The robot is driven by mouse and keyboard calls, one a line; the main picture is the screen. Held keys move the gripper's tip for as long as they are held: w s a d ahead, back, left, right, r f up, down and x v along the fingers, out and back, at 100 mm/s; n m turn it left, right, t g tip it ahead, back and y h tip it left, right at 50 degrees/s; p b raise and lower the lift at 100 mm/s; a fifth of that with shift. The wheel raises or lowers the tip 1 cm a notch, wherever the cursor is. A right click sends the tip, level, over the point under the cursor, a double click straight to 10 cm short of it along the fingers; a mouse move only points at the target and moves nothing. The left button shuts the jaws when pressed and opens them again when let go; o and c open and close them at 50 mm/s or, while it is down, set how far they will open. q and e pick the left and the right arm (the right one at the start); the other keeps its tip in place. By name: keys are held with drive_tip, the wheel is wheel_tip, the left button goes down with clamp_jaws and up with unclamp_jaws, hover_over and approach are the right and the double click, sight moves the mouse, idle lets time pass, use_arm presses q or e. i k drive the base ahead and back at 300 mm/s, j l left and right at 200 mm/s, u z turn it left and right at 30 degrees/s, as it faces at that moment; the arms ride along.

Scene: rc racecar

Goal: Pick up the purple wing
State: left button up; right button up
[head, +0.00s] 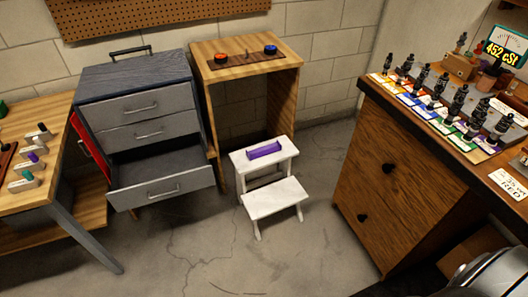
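A purple piece that looks like the wing (265,149) lies on the upper step of a small white step stool (278,191) in the middle of the head view. It is long and narrow, with slightly raised ends. Nothing touches it from above. Neither my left gripper nor my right gripper shows in the head view.
A grey drawer cabinet (138,103) with its bottom drawer (160,188) pulled out stands left of the stool. A wooden stand (284,95) is behind it. A brown wooden cabinet (395,178) is at the right, a workbench (52,195) at the left. The floor (215,255) in front is clear.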

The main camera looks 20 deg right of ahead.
sight(265, 150)
drive_tip(key=i+l+u, duration=0.25)
drive_tip(key=i+l, duration=0.15)
drive_tip(key=l, duration=0.25)
drive_tip(key=i+l+u, duration=0.1)
drive_tip(key=l, duration=0.25)
drive_tip(key=i+l+u, duration=0.1)
drive_tip(key=i+l, duration=0.2)
